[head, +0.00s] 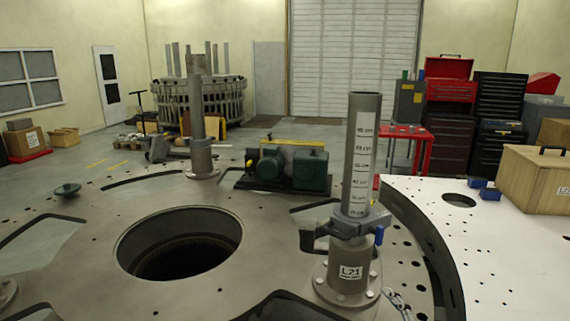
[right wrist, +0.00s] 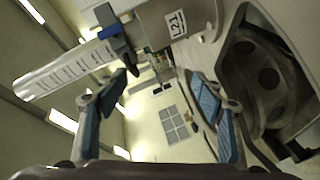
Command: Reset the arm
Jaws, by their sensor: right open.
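My right gripper (right wrist: 157,82) shows only in the right wrist view. Its two fingers with blue pads are spread apart, with nothing held between them. Beyond the fingers, at the top of that view, is the grey post labelled L21 (right wrist: 185,22) with its clamp and a pale graduated tube (right wrist: 65,70). In the head view the same post (head: 348,258) stands bolted on the turret plate (head: 90,265), with the tube (head: 361,150) upright in the clamp (head: 345,222). The clamp has a blue handle end. My left gripper is in neither view.
The plate has a large round hole (head: 180,243) and several slots. A second post (head: 198,120) and a green motor unit (head: 290,168) stand farther back. A white table (head: 515,250) with a wooden box (head: 540,180) is at the right.

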